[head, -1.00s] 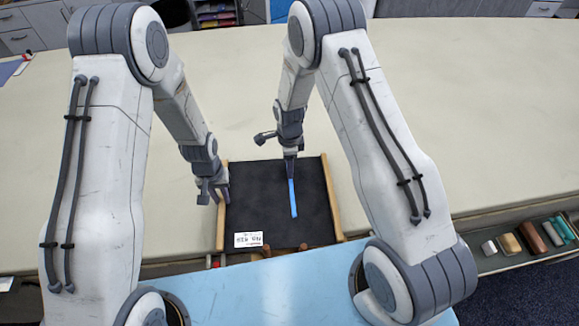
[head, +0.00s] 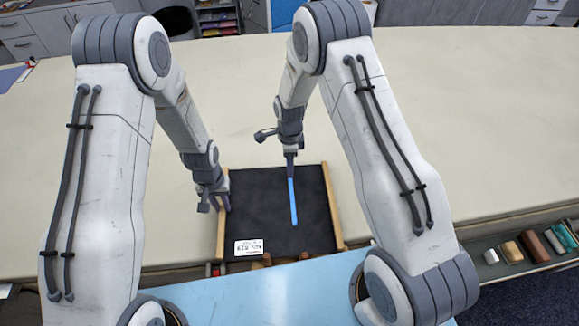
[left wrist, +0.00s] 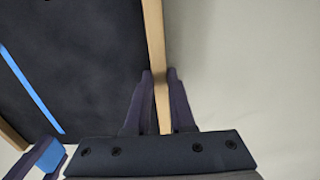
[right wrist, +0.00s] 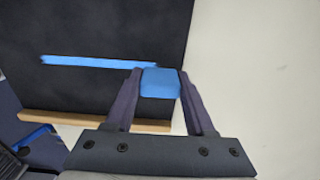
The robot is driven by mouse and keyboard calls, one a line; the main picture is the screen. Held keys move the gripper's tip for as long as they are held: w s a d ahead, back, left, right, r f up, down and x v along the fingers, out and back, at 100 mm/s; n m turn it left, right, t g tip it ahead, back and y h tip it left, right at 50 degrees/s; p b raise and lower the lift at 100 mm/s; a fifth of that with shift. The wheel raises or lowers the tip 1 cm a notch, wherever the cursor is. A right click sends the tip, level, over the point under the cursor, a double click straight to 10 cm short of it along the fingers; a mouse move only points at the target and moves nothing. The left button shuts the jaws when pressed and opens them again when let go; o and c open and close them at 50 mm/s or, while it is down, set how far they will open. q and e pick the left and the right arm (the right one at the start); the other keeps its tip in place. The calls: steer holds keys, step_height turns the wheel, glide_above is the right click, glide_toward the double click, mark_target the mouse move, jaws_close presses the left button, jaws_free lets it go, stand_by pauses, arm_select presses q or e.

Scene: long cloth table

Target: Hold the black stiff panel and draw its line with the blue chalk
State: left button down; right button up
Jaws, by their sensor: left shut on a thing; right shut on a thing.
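The black panel (head: 265,205) lies on the table with wooden strips along its left and right sides and a white label (head: 248,247) near its front-left corner. My left gripper (head: 216,193) is shut on the panel's left wooden strip (left wrist: 155,45), with one finger on each side. My right gripper (head: 290,160) is shut on the blue chalk (right wrist: 160,82), over the far part of the panel. A straight blue line (head: 294,208) runs on the black face from the chalk toward the front. It also shows in the right wrist view (right wrist: 95,62). The chalk tip's contact is hidden.
The cream table (head: 480,120) is clear around and beyond the panel. A tray at the right front edge holds several coloured blocks (head: 530,246). A light blue surface (head: 255,290) lies in front of the panel.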

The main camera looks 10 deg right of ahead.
steer(key=shift+r, duration=2.65)
arm_select(q)
steer(key=c, duration=0.7)
jaws_free()
step_height(320, 180, up, 12)
steer(key=shift+s, duration=0.1)
arm_select(e)
steer(key=shift+s, duration=0.15)
